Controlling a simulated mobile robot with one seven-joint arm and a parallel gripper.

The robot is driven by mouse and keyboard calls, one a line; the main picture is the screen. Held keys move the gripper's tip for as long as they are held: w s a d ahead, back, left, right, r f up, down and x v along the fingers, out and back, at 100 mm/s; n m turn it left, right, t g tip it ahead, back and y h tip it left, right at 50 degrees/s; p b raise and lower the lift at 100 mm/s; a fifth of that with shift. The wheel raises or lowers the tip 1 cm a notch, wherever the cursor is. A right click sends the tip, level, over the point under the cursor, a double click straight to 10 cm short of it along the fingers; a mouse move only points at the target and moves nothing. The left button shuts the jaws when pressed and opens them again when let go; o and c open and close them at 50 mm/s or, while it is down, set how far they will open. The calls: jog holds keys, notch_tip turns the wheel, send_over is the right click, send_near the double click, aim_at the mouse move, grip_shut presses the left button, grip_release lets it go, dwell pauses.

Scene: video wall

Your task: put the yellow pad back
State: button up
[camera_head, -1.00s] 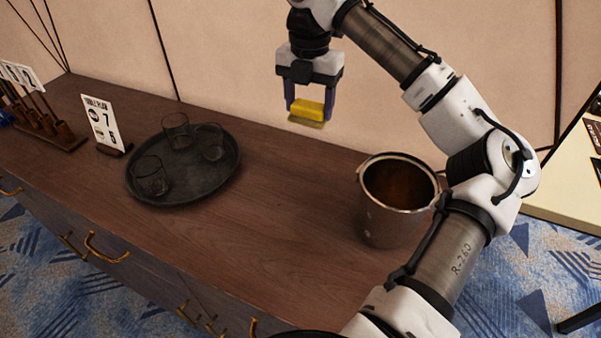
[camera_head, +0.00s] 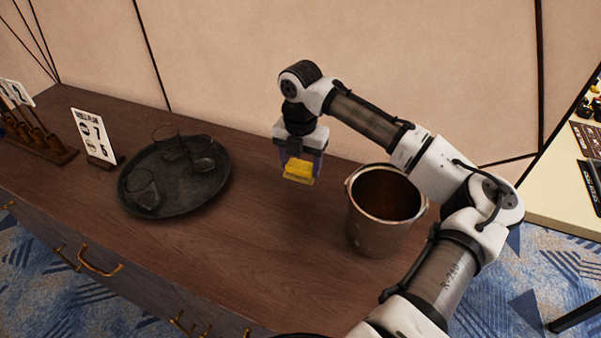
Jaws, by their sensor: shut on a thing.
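The yellow pad (camera_head: 299,171) is a small yellow block with a duller underside. My gripper (camera_head: 301,166) is shut on it, with a finger on each side, pointing down. The pad hangs over the wooden counter (camera_head: 270,260), between the round tray and the metal bucket. How high it is above the counter, or whether it touches, I cannot tell for sure.
A dark round tray (camera_head: 190,201) with several glasses stands to the left. A metal bucket (camera_head: 376,236) stands close to the right, under my forearm. A sign (camera_head: 94,137) and a wooden rack (camera_head: 40,143) stand at far left. The counter's front middle is clear.

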aim_at(301, 177)
jog(key=shift+f+p, duration=0.35)
jog(key=shift+f, duration=1.95)
jog(key=shift+f, duration=0.15)
jog(key=o, duration=0.9)
jog(key=shift+o, duration=0.2)
notch_tip(301, 177, up, 12)
jog(key=b, duration=0.3)
